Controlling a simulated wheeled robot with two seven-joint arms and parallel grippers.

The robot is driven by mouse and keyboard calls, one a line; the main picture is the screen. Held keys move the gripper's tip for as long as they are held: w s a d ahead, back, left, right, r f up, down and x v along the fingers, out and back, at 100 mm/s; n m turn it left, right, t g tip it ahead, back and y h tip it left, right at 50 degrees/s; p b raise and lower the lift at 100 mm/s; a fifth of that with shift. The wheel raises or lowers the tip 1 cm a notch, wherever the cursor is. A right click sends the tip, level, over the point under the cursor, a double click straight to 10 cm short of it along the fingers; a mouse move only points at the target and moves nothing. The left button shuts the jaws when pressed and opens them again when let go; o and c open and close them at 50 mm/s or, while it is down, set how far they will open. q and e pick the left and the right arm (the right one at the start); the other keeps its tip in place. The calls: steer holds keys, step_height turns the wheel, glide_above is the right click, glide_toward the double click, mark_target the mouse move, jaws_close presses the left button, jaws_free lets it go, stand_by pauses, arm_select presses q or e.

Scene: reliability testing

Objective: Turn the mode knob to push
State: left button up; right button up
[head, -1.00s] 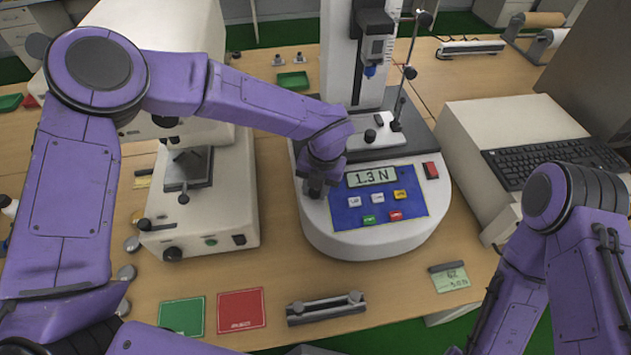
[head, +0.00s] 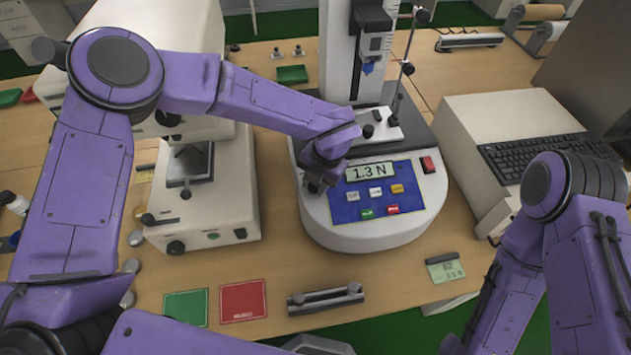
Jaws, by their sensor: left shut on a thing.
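The force tester (head: 375,232) stands in the middle of the table with a white rounded base, a blue button panel (head: 412,200) and a display (head: 369,172) that reads 1.3 N. My left gripper (head: 313,186) points down at the left side of this base, beside the blue panel. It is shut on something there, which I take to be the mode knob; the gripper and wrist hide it. Which mode it points to cannot be seen. My right arm is at the lower right, and its gripper is out of the picture.
A white microscope-like instrument (head: 215,215) stands close on the left. A keyboard (head: 545,158) lies on a pale case at the right. A green card (head: 186,307), a red card (head: 243,300), a metal bar fixture (head: 326,299) and a small meter (head: 445,268) lie in front.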

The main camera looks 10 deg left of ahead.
mark_target(325, 195)
arm_select(q)
steer(key=o, duration=1)
steer(key=shift+o, duration=0.2)
steer(key=b+v, duration=0.3)
steer(key=v, duration=0.7)
steer(key=shift+d+r, duration=0.15)
steer(key=shift+r, duration=0.15)
